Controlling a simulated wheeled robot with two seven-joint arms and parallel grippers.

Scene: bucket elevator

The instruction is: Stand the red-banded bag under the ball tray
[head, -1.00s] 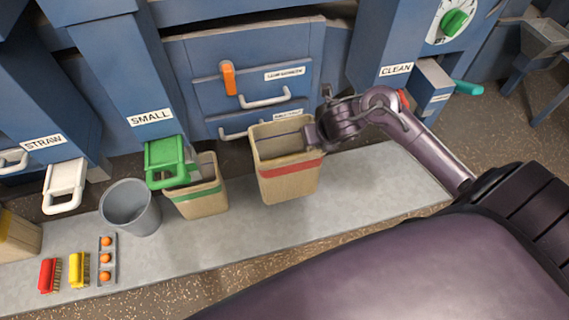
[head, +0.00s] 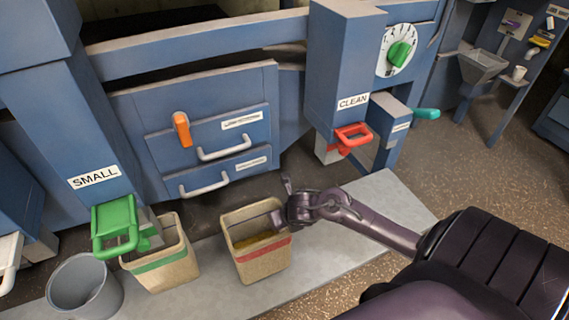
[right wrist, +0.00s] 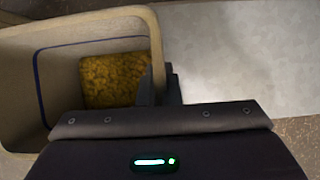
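The red-banded bag (head: 262,262) is an open tan bag with a red stripe, upright on the pale floor strip. Yellow-brown material lies inside it and also shows in the right wrist view (right wrist: 113,80). My right gripper (head: 279,218) is at the bag's right rim. In the right wrist view the dark fingers (right wrist: 153,88) meet the bag's wall and appear closed on it; the fingertips are partly hidden. My left gripper is out of view. I cannot pick out a ball tray in the current views.
A green-banded bag (head: 165,264) stands to the left under the SMALL chute's green handle (head: 116,226), beside a grey bucket (head: 85,290). Drawers (head: 211,128) are behind. A red handle (head: 352,138) is below the CLEAN label. Pale strip (head: 385,200) is free at right.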

